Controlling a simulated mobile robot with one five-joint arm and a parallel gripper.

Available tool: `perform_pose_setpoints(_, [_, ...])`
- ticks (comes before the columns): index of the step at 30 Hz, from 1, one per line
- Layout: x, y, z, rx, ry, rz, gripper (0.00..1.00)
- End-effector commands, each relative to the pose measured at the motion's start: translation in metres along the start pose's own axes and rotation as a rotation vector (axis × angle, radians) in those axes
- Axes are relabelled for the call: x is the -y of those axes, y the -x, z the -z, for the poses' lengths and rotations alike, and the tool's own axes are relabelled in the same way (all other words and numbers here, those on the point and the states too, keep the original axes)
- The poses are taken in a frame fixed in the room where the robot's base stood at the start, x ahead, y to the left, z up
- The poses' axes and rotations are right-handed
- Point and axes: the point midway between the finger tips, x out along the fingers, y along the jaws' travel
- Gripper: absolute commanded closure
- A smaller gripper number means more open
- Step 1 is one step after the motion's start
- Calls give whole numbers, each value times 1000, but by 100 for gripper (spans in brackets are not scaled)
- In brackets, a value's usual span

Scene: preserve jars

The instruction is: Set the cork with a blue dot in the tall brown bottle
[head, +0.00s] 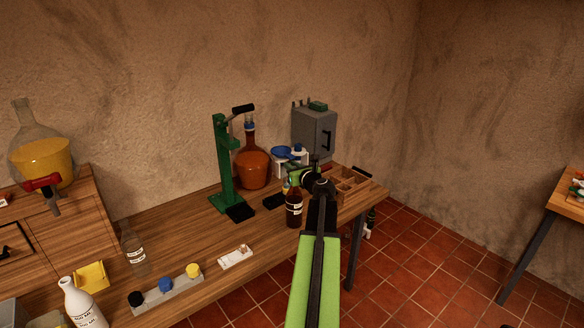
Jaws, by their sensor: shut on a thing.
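A brown bottle (294,210) with a pale label stands upright near the front edge of the table. My gripper (301,178) is at the height of its neck, directly above or against its top. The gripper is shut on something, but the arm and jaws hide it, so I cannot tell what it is. I cannot make out a cork with a blue dot. The bottle's mouth is also hidden, so I cannot tell whether the gripper touches it.
A green corking stand (225,165) and a big amber flask (252,168) stand behind. A wooden divided box (350,183) is right of the gripper. A grey rack (180,294) with black, blue and yellow caps lies front left.

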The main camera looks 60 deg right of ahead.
Motion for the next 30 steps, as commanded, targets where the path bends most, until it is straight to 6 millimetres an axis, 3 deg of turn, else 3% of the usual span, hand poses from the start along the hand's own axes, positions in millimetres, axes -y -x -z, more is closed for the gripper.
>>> perform_pose_setpoints(30, [1, -1, 12, 0, 0, 2, 100])
